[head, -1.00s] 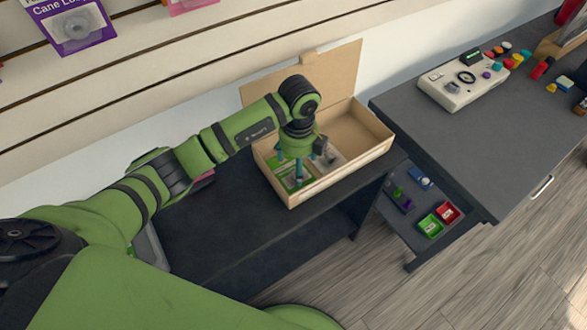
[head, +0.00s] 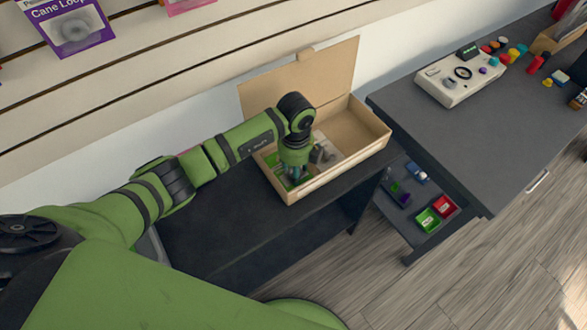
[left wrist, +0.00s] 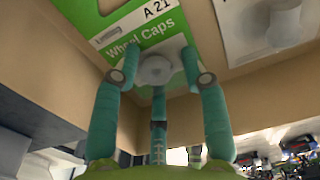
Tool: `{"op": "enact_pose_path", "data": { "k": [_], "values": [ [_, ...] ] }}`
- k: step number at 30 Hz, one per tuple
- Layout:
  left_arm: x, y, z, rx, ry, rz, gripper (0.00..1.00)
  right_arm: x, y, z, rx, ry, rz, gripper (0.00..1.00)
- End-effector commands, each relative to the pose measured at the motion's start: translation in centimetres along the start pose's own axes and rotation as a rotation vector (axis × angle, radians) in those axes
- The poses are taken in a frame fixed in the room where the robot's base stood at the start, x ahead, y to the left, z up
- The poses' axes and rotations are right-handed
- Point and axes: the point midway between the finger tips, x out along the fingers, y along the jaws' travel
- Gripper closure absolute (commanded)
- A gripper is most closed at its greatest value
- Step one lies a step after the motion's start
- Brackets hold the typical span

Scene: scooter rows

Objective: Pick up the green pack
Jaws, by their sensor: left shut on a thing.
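The green pack (left wrist: 120,46) is a flat card marked "Wheel Caps" and "A 21" with a clear-grey round bulge on it. It lies in the left part of an open cardboard box (head: 333,184), and in the head view mostly the arm and gripper hide it. My left gripper (head: 296,178) reaches down into the box over it. In the left wrist view its teal fingers (left wrist: 160,66) are shut on the pack's round bulge. The pack appears to be still inside the box. My right gripper is not in view.
A white pack with a grey piece (left wrist: 285,25) lies beside the green one. The box stands on a dark bench (head: 215,225), its lid raised behind. A grey table (head: 470,140) with a control box (head: 458,82) stands right, above a low shelf with small red and green trays (head: 428,220).

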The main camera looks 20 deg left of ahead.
Motion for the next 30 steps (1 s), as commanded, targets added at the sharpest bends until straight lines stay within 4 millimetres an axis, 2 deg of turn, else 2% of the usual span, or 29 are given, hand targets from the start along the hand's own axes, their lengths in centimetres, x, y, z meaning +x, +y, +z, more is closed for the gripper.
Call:
{"op": "enact_pose_path", "data": {
  "k": [5, 8, 15, 21, 25, 30],
  "values": [
    [-0.2, 0.1, 0.0, 0.000, 0.000, 0.002, 0.89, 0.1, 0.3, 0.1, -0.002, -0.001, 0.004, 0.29],
    [-1.3, -0.1, 0.1, 0.000, -0.001, -0.002, 0.89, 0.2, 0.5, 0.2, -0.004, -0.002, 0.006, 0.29],
    [-6.1, -0.1, 0.1, 0.001, -0.002, -0.004, 0.90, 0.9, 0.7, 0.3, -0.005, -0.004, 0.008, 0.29],
    [-9.1, 0.0, 0.0, 0.000, -0.001, -0.001, 0.89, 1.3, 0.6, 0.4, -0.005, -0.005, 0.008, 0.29],
    [-9.9, 0.0, 0.0, 0.000, -0.001, 0.001, 0.89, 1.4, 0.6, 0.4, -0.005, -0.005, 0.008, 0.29],
    [-10.1, 0.0, 0.0, 0.000, 0.000, 0.001, 0.89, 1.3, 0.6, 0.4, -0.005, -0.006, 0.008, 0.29]
  ]
}}
